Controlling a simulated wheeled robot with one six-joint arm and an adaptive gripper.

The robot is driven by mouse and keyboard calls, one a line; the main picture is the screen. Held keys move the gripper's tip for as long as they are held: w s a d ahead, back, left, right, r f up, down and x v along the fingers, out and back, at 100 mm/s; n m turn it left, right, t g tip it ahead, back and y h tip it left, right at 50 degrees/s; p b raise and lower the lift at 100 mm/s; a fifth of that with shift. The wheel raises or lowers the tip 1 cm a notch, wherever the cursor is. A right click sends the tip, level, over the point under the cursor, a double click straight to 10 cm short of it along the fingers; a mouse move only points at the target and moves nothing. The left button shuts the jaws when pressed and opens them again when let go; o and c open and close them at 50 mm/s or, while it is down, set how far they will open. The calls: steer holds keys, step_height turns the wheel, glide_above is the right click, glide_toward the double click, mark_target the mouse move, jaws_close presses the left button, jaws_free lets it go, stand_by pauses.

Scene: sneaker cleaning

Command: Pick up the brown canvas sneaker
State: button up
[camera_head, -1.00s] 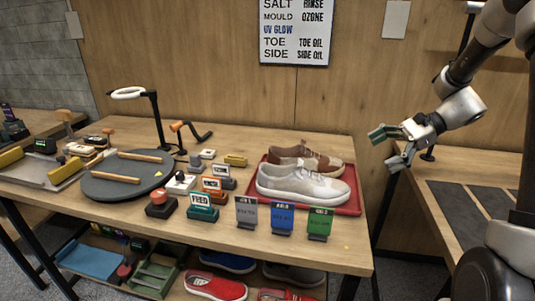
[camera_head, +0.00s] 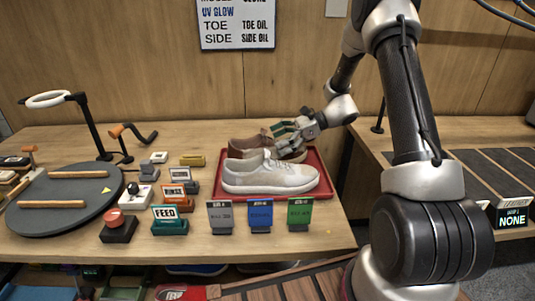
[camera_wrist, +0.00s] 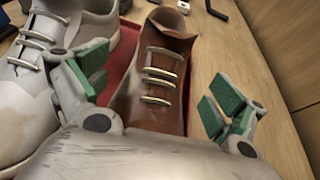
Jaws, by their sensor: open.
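The brown canvas sneaker (camera_head: 250,146) lies at the back of a red tray (camera_head: 327,180), partly hidden behind a white sneaker (camera_head: 268,178) and my gripper. In the wrist view the brown sneaker (camera_wrist: 160,75) shows its pale laces and sits between my two green-padded fingers. My gripper (camera_wrist: 152,92) is open, with one finger on each side of the shoe and no clear contact. In the head view my gripper (camera_head: 280,138) is over the right part of the brown sneaker. The white sneaker (camera_wrist: 40,80) lies just left of my left finger in the wrist view.
Upright cards in grey (camera_head: 220,216), blue (camera_head: 260,214) and green (camera_head: 299,213) stand before the tray. A dark turntable (camera_head: 65,195) and button boxes are to the left. A wooden wall (camera_wrist: 275,50) rises close behind the tray.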

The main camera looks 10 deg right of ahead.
steer(key=shift+a+f, duration=0.25)
steer(key=shift+a, duration=0.3)
steer(key=shift+w, duration=0.1)
steer(key=c, duration=1.3)
